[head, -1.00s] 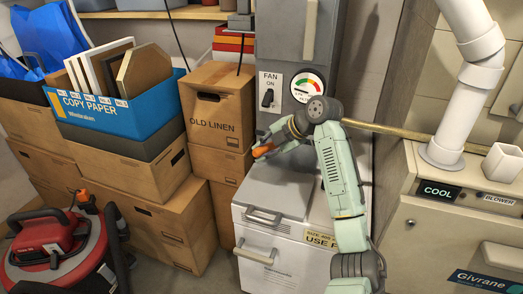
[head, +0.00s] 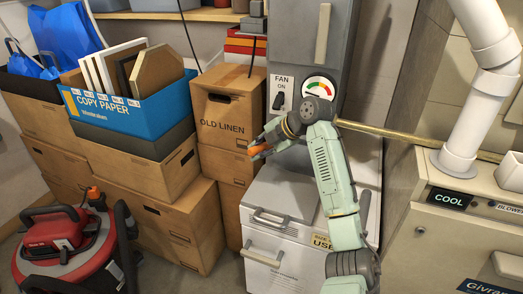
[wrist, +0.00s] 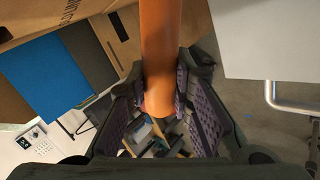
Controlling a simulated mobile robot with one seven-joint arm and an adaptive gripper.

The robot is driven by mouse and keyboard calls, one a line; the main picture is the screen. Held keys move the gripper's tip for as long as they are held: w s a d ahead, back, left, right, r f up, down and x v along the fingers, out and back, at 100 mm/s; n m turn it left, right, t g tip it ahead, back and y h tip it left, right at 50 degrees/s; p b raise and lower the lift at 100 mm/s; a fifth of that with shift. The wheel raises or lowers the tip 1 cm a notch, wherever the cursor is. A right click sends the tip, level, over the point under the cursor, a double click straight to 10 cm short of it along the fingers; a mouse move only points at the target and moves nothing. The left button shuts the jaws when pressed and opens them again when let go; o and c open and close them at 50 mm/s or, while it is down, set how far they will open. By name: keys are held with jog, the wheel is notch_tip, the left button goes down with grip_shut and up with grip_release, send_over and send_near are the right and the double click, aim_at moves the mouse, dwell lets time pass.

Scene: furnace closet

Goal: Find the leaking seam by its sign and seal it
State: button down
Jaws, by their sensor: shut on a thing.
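My gripper (head: 258,149) is shut on an orange cylinder-like object (wrist: 160,50). The orange object also shows in the head view (head: 260,150), between the fingers. The gripper hangs in front of the "OLD LINEN" box and above the white chest. My arm covers part of the gauge's lower side and the cabinet's lower part. I cannot make out a leaking seam or its sign.
The white chest (head: 275,255) with handles stands below the gripper. Stacked cardboard boxes (head: 228,110) and a blue copy paper box (head: 120,115) fill the left. A red vacuum (head: 70,240) stands front left. The furnace unit (head: 440,240) with white pipe (head: 478,110) is at right.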

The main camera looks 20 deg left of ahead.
jog(key=shift+d, duration=0.2)
jog(key=shift+d, duration=2.1)
jog(key=shift+a, duration=2.3)
jog(key=shift+d, duration=0.15)
jog(key=shift+d+b, duration=0.3)
jog(key=shift+d, duration=1.85)
jog(key=shift+a, duration=0.15)
jog(key=shift+a, duration=2.15)
jog(key=shift+d, duration=0.1)
